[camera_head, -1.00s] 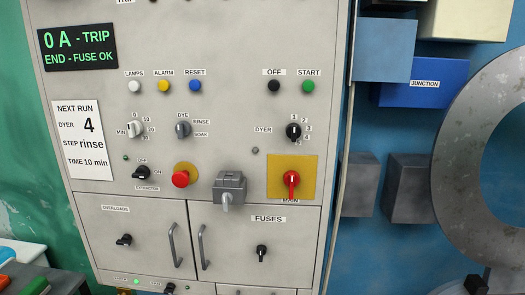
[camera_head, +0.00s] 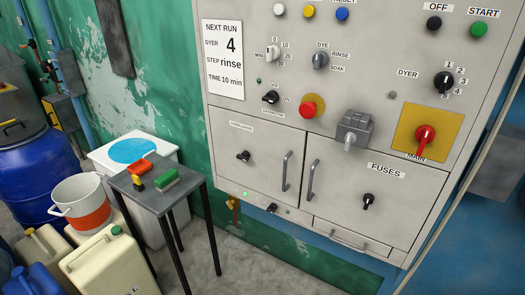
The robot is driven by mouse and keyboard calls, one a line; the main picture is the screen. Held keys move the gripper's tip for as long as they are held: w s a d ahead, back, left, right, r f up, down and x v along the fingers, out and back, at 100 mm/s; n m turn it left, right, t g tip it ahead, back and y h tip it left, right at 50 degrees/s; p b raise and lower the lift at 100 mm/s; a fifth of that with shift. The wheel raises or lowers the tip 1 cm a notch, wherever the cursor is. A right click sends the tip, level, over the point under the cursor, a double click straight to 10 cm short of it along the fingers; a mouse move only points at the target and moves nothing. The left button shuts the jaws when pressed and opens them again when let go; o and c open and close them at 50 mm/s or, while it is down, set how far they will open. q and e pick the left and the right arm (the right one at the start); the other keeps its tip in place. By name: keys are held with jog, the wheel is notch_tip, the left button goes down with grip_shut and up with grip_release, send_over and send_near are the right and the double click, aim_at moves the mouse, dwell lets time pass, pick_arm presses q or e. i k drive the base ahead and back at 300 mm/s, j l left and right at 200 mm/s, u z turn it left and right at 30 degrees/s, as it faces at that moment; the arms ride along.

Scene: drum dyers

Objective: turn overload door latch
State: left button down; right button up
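The overload door latch (camera_head: 243,156) is a small black knob on the left lower door (camera_head: 262,178) of the grey cabinet, under a small label that reads as overloads. The door looks closed and has a grey bar handle (camera_head: 287,171) near its right edge. A similar black latch (camera_head: 367,201) sits on the fuses door (camera_head: 385,217) to the right, also closed. Neither of my grippers shows in the head view, and nothing touches the latch.
A small table (camera_head: 153,203) with red, yellow and green items stands left of the cabinet. Grey floor (camera_head: 235,262) lies free before the cabinet.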

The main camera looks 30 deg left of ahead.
aim_at(245, 156)
jog(key=i+j, duration=0.15)
jog(key=j, duration=0.25)
jog(key=i+j, duration=0.15)
jog(key=j, duration=0.25)
jog(key=i+j+z, duration=0.1)
jog(key=j, duration=0.3)
jog(key=i+j, duration=0.2)
jog(key=j, duration=0.25)
jog(key=i+j, duration=0.15)
jog(key=j, duration=0.25)
jog(key=i+j, duration=0.15)
jog(key=j, duration=0.3)
jog(key=l+z, duration=0.05)
